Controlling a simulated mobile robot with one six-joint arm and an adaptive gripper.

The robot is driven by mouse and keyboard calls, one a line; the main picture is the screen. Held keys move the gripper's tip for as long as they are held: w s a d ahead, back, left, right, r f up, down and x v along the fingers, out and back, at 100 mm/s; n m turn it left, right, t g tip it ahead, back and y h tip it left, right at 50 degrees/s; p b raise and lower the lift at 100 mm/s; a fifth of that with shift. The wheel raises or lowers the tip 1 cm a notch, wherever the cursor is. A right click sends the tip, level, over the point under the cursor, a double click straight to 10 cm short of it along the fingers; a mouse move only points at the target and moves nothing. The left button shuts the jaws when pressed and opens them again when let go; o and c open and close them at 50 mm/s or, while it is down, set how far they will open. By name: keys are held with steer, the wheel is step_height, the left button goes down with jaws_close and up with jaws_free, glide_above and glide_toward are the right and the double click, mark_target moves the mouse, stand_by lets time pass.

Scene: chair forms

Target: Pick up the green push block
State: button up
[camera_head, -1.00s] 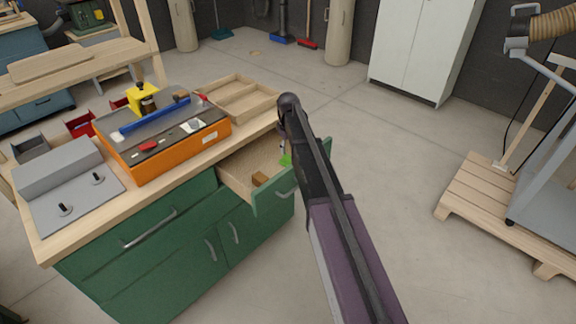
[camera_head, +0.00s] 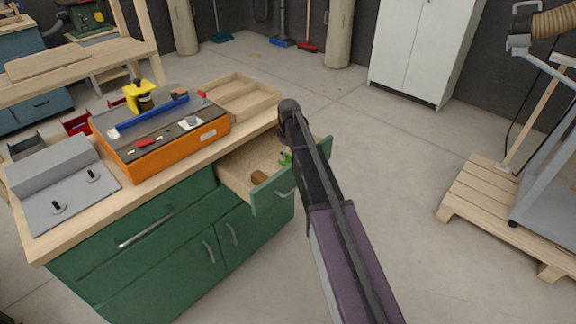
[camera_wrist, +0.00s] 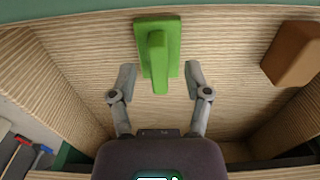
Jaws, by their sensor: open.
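The green push block (camera_wrist: 173,40) lies in the open drawer, a flat green plate with a raised green bar. In the wrist view it is at the top centre, and the bar's near end reaches between my fingertips. My gripper (camera_wrist: 160,82) is open, with one finger on each side of the bar and a gap on both sides. In the head view only a small green part of the block (camera_head: 285,158) shows beside my arm, which hides the rest.
The drawer (camera_head: 235,183) stands out from the green workbench. A brown wooden block (camera_wrist: 292,54) lies to the right in it, near the drawer wall. An orange-sided machine (camera_head: 180,148) and a wooden tray (camera_head: 262,106) sit on the benchtop.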

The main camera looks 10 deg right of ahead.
steer(key=shift+f+b, duration=0.7)
steer(key=shift+f, duration=0.3)
jaws_close()
